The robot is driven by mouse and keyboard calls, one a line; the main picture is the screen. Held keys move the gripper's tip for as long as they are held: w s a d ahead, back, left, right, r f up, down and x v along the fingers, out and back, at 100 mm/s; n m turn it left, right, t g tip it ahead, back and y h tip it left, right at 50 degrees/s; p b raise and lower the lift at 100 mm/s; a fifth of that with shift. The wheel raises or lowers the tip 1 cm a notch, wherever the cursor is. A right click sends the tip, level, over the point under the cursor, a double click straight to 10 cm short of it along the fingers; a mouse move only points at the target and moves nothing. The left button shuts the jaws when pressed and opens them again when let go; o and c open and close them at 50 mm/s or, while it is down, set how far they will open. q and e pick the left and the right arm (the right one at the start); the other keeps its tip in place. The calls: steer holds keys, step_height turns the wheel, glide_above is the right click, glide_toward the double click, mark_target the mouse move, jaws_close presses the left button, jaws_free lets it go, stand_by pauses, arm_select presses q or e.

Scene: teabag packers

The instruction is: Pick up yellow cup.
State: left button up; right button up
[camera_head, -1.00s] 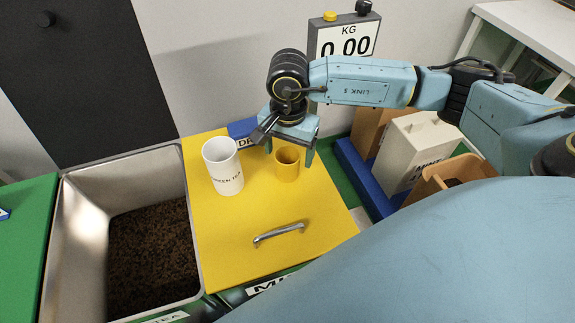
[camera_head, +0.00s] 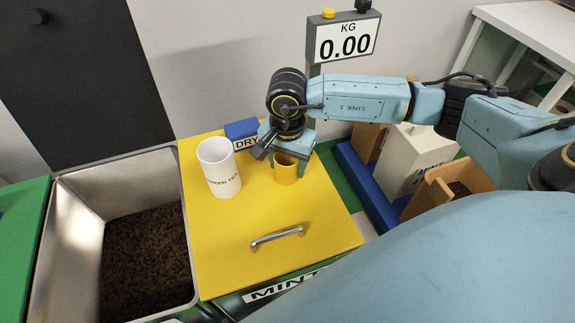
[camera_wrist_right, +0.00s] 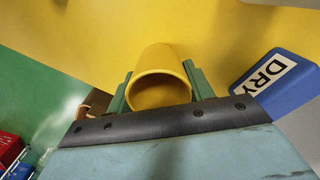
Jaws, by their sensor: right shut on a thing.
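The yellow cup (camera_head: 286,172) stands upright near the back right of the yellow lid in the head view. In the right wrist view the yellow cup (camera_wrist_right: 160,82) lies between the two green fingers. My right gripper (camera_head: 287,167) has come down over the cup from behind, one finger on each side. In the wrist view the right gripper (camera_wrist_right: 158,88) is shut on the cup. Whether the cup's base touches the lid is hard to tell. My left gripper is not in view.
A white GREEN TEA cup (camera_head: 219,168) stands left of the yellow cup on the yellow lid (camera_head: 228,262), which has a metal handle (camera_head: 276,236). A blue DRY block (camera_head: 242,132) is behind. A metal bin (camera_head: 80,200) is at left, a white MINT box (camera_head: 412,160) at right.

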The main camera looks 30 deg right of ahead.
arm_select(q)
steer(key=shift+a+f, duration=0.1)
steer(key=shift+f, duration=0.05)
arm_select(e)
steer(key=shift+f, duration=0.15)
